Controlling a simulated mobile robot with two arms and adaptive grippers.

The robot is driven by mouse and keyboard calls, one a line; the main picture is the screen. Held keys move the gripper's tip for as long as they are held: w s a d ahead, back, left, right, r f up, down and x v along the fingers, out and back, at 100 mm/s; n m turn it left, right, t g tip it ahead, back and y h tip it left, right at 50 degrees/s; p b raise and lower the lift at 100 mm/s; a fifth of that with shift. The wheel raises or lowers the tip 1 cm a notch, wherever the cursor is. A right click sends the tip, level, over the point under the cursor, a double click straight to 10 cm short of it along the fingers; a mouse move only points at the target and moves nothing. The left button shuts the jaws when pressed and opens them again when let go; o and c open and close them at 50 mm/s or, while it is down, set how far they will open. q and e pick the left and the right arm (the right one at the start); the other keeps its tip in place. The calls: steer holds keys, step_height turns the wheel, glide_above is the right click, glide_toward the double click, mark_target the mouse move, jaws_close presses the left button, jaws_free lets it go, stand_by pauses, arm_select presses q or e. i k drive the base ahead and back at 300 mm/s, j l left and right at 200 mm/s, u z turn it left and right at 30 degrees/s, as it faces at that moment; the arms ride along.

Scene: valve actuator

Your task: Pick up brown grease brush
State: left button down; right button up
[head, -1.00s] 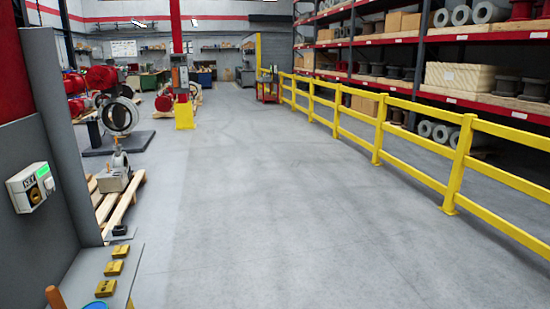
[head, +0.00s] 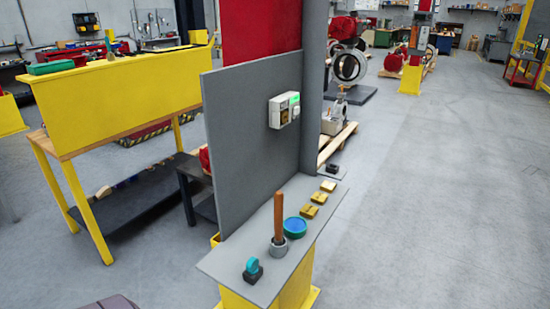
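The brown grease brush (head: 278,214) stands upright in a small grey cup (head: 278,247) on a narrow grey shelf (head: 228,257) near the lower middle of the head view. Its brown handle points up, and its lower end is hidden inside the cup. Neither of my grippers shows in this view.
A blue-green round dish (head: 295,227), three yellow blocks (head: 318,197) and a black and teal item (head: 253,270) share the shelf. A grey panel (head: 240,140) rises behind it. A yellow bench (head: 120,95) stands at left. The floor (head: 430,220) at right is clear.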

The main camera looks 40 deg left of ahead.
mark_target(278, 197)
steer(key=u, duration=1.35)
